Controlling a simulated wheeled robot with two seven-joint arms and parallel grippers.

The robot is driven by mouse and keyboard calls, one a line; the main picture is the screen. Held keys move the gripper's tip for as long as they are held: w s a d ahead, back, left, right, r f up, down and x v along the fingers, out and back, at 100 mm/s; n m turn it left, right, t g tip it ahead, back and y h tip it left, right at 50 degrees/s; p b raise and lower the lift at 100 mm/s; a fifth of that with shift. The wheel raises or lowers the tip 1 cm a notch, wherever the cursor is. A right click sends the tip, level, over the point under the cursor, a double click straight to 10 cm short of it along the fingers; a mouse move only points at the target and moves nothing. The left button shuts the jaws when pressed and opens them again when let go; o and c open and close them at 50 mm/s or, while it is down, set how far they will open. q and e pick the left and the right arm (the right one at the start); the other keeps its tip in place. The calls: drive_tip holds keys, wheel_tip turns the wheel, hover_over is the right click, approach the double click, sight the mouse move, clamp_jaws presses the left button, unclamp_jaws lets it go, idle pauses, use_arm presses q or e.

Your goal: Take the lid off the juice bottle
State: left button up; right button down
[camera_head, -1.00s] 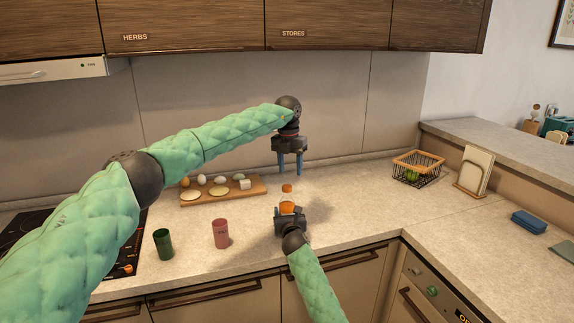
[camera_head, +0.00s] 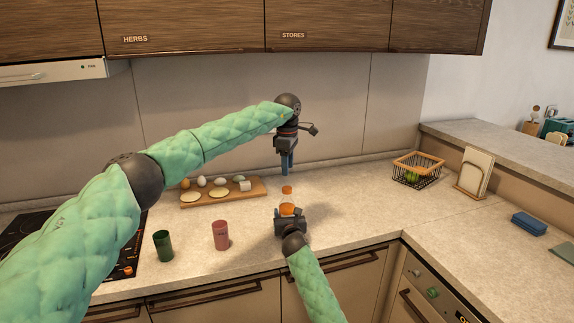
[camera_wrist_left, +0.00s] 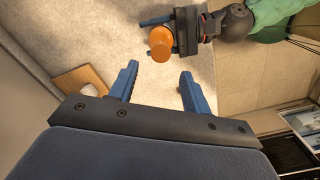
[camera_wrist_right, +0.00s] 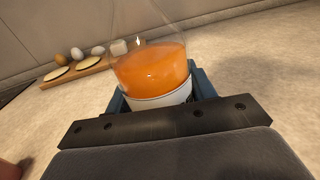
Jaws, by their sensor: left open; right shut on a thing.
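The juice bottle (camera_head: 288,209) is clear with orange juice in it and stands upright on the counter. Its orange lid (camera_head: 287,189) is on top. My right gripper (camera_head: 290,217) is shut around the lower part of the bottle; the bottle fills the right wrist view (camera_wrist_right: 152,72). My left gripper (camera_head: 287,170) is open and empty above the lid, pointing down. In the left wrist view the lid (camera_wrist_left: 161,40) lies beyond the open left fingers (camera_wrist_left: 158,85), and nothing is between them.
A wooden board (camera_head: 222,191) with eggs and slices lies behind left. A green cup (camera_head: 163,245) and a pink cup (camera_head: 221,235) stand left of the bottle. A wire basket (camera_head: 418,170) stands at the right. Counter right of the bottle is clear.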

sight(287, 188)
use_arm(q)
drive_tip(key=m, duration=0.4)
drive_tip(key=shift+a, duration=0.1)
drive_tip(key=shift+m, duration=1.4)
drive_tip(key=shift+f, duration=4)
drive_tip(key=c, duration=1)
